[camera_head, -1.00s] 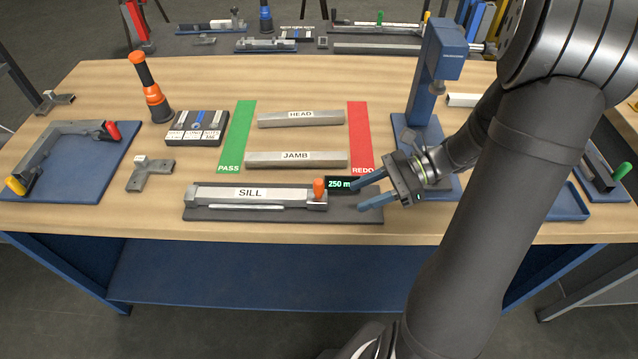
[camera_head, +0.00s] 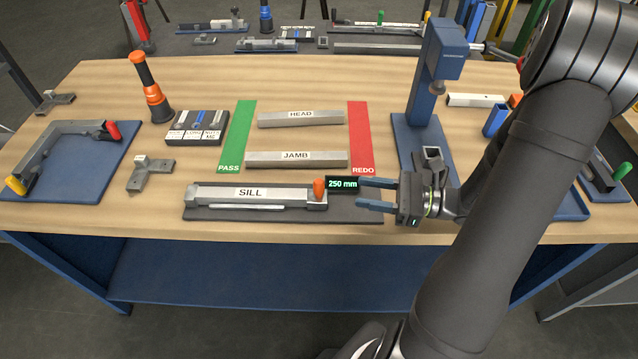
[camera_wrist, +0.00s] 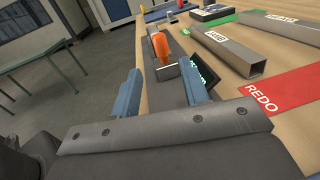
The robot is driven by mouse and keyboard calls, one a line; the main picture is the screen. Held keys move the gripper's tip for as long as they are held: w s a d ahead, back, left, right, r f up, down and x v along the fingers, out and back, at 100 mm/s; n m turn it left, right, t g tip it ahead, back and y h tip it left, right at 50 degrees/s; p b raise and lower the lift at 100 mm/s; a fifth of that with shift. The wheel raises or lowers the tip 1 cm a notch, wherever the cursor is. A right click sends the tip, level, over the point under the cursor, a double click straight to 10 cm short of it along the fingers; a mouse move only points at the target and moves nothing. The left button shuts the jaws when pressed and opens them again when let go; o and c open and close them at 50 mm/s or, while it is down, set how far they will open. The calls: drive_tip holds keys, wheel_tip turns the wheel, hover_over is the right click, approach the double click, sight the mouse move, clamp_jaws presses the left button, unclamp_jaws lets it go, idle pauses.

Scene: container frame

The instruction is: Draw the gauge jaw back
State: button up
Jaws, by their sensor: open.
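The gauge lies near the front edge of the table, with a dark base (camera_head: 350,215) and a grey bar labelled SILL (camera_head: 250,193) on it. The gauge jaw (camera_head: 317,201) is at the bar's right end and carries an orange knob (camera_head: 319,187), also seen in the wrist view (camera_wrist: 161,48). A display (camera_head: 342,184) beside it reads 250 mm. My gripper (camera_head: 376,194) is open and empty, to the right of the jaw and apart from it. Its blue fingers point left toward the knob. In the wrist view the knob shows between the fingertips (camera_wrist: 165,92).
Bars labelled HEAD (camera_head: 300,119) and JAMB (camera_head: 296,160) lie between a green PASS strip (camera_head: 237,135) and a red REDO strip (camera_head: 361,140). A blue press (camera_head: 424,100) stands behind my gripper. A blue tray (camera_head: 100,165) is at the left.

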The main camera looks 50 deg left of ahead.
sight(320, 185)
drive_tip(key=x, duration=1.1)
drive_tip(key=shift+w, duration=0.1)
clamp_jaws()
